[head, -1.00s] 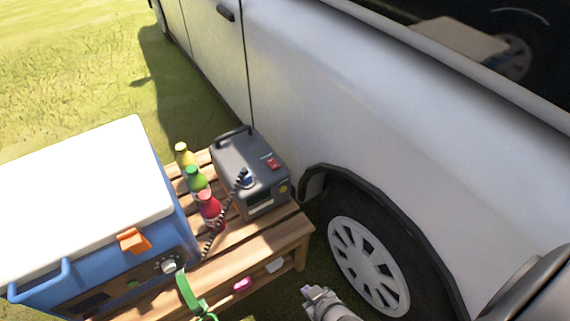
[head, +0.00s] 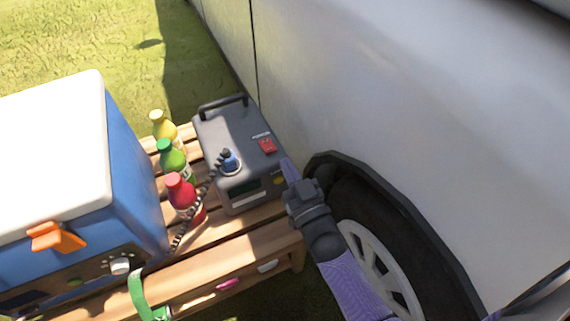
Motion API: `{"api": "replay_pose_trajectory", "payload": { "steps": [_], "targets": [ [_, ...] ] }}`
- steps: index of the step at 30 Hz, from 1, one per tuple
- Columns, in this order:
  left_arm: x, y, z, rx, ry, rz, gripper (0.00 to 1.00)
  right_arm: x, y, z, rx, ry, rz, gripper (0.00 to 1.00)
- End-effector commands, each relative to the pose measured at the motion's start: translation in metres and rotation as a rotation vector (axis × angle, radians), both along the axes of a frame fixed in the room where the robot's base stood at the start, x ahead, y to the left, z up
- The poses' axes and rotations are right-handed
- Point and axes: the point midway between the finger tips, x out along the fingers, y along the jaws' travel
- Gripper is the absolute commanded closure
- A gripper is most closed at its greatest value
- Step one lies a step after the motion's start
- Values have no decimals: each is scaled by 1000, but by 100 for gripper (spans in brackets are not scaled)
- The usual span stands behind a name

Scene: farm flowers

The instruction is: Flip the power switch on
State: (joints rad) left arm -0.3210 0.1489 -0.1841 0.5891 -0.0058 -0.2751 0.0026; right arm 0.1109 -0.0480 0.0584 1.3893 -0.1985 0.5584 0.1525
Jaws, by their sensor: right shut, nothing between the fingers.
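The red power switch (head: 267,145) is on the top of a dark grey power box (head: 228,130), near its right edge. The box has a carrying handle and a blue plug with a black coiled cable on top. It stands on a wooden slatted table. My right gripper (head: 288,168) is shut and empty. Its tip is beside the box's right front corner, a little below and right of the switch in the picture. I cannot tell whether the tip touches the box. My left gripper is not in view.
A blue cooler with a white lid (head: 50,150) stands on the left. Yellow (head: 164,128), green (head: 172,160) and red (head: 184,195) bottles stand between it and the box. The white vehicle (head: 400,90) and its wheel (head: 380,260) are close on the right.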

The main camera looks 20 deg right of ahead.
Motion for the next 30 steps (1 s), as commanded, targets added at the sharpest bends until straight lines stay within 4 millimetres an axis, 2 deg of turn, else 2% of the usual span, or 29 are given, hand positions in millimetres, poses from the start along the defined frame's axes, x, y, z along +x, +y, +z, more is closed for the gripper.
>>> {"api": "replay_pose_trajectory", "payload": {
  "steps": [10,13,14,16,21,30],
  "targets": [
    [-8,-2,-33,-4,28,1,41,76,3,9,0,2,1,100],
    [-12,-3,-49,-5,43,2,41,73,3,-18,0,12,0,100],
    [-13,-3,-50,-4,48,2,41,72,3,-17,0,9,0,100],
    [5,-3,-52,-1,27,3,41,72,3,-19,0,6,0,100],
    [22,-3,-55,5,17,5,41,70,2,-25,0,4,0,100],
    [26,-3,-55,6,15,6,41,70,3,-24,0,2,0,100]
  ]
}}
